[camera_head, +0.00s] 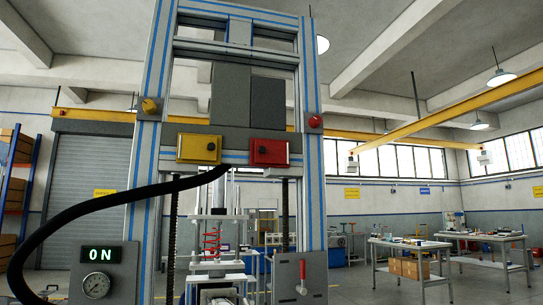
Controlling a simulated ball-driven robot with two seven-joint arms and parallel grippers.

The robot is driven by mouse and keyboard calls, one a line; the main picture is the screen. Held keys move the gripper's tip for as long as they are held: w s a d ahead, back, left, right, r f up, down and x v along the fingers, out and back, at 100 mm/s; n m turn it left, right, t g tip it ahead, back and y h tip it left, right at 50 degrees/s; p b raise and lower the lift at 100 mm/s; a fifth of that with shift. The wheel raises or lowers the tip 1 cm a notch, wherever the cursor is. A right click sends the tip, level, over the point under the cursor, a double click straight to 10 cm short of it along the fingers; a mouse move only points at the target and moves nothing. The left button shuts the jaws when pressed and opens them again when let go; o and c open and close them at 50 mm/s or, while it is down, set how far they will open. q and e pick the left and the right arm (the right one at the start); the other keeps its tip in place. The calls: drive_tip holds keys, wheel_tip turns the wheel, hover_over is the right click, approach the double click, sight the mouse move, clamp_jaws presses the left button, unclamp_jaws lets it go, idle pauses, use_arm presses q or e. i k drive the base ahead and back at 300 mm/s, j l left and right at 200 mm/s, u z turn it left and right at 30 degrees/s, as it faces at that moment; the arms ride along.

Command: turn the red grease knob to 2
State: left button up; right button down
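A small round red knob (315,121) sits on the right upright of the tall test frame (312,200). A red box (270,151) with a small round fitting on its front is mounted on the crossbeam, left of and below that knob. I cannot tell which of the two red parts is the grease knob, and no number or pointer setting is readable on either. A matching yellow knob (149,106) is on the left upright, and a yellow box (199,148) is beside the red one. Neither of my grippers is in view.
A black hose (75,211) arcs across the left side. A panel with a lit "ON" display (101,254) and a gauge (96,285) stands low left. A red lever (302,277) is on a grey panel low centre. Worktables (411,245) stand far right, with open floor before them.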

sight(314, 122)
drive_tip(key=i+l+z, duration=0.4)
drive_tip(key=i+l, duration=0.55)
drive_tip(key=l, duration=0.1)
